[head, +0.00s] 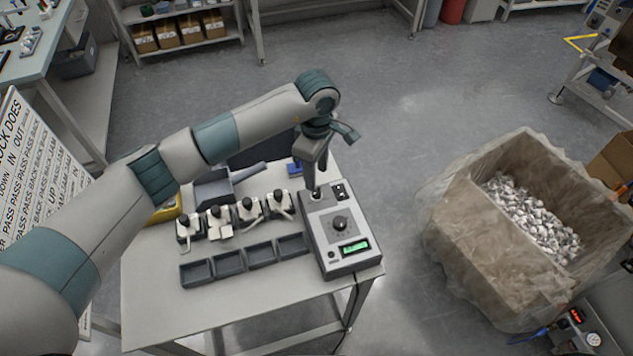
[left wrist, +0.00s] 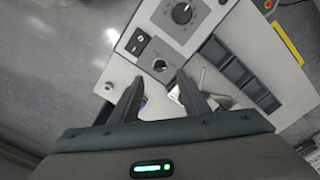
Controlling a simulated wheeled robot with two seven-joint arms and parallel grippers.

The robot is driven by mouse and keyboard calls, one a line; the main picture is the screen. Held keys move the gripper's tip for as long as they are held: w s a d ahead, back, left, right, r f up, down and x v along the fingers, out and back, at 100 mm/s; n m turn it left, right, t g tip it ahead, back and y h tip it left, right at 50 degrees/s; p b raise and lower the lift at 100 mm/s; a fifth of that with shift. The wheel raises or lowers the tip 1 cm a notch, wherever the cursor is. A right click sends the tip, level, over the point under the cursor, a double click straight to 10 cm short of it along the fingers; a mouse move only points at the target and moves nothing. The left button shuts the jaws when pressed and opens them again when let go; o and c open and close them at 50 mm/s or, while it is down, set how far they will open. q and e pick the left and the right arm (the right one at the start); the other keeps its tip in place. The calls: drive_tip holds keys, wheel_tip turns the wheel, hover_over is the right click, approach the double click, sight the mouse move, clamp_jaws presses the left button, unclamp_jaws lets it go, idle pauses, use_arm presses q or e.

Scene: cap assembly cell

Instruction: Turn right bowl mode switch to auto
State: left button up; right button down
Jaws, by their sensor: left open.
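A grey control box (head: 345,255) stands at the right end of the light table. It carries a large black dial (head: 340,223), a green display (head: 354,247) and a black rocker switch (head: 339,191). My left gripper (head: 316,190) points down over the box's far left corner, fingers apart. In the left wrist view, a small round switch (left wrist: 160,66) on the box lies just ahead of and between the open fingertips (left wrist: 159,82). I cannot tell whether they touch it, nor read its setting or label. My right gripper is out of view.
Several dark trays (head: 259,256) and several white-and-black units (head: 220,222) line the table left of the box. A grey scoop (head: 214,190) lies behind them. A lined bin of small parts (head: 470,245) stands on the floor to the right.

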sight(316, 191)
use_arm(q)
wheel_tip(316, 191, down, 7)
drive_tip(key=shift+p, duration=1.1)
drive_tip(key=c, duration=1.1)
